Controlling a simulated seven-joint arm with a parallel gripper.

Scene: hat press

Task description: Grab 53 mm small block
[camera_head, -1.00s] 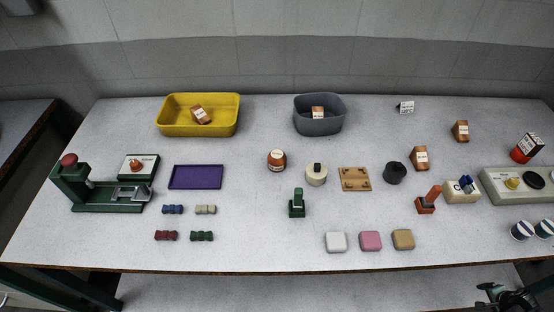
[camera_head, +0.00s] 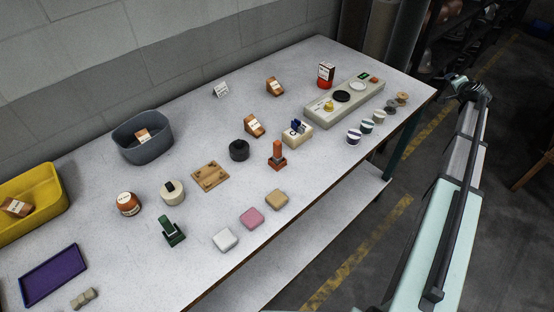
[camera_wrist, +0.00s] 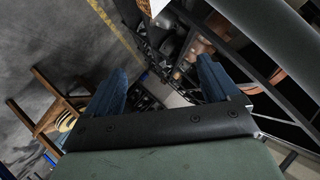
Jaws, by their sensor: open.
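Several brown wooden blocks with white labels are in the head view; their print is too small to read, so I cannot tell which is 53 mm. One block (camera_head: 254,126) stands mid-table and another (camera_head: 274,87) farther back. A third block (camera_head: 143,136) is in the grey bin (camera_head: 146,150). Another block (camera_head: 16,207) is in the yellow bin (camera_head: 48,205). My gripper (camera_wrist: 160,88) is open and empty in the wrist view, its blue fingers apart, facing the floor and shelving. My arm is beyond the table's right edge, away from the blocks.
A grey-beige panel (camera_head: 320,115) with round parts and a red-and-white container (camera_head: 326,76) are at the back right. A white sign (camera_head: 222,89), a black round part (camera_head: 239,150), a wooden plate (camera_head: 210,180) and a purple tray (camera_head: 53,275) share the table. Bare tabletop lies between them.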

